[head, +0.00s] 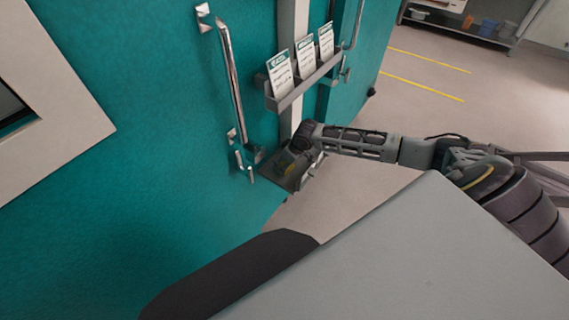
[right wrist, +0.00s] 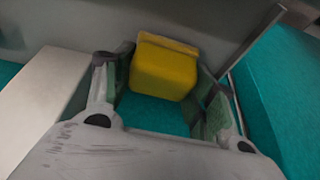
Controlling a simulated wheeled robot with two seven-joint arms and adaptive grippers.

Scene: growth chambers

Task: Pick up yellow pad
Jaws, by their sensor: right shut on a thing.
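The yellow pad (right wrist: 165,72) is a small yellow block with a lighter rim along its top, seen between the two fingers in the right wrist view. My right gripper (right wrist: 163,82) is shut on it, with one finger on each side. In the head view the right gripper (head: 299,164) is beside the teal door, below the card holder. A bit of the yellow pad (head: 287,167) shows there, mostly hidden by the gripper and a dark ledge. My left gripper is not in the head view.
A teal chamber door (head: 150,150) with a long metal handle (head: 232,85) stands close on the left. A grey holder (head: 303,84) with three cards is above the gripper. A small dark ledge (head: 279,181) is by the gripper. Open floor (head: 420,110) lies to the right.

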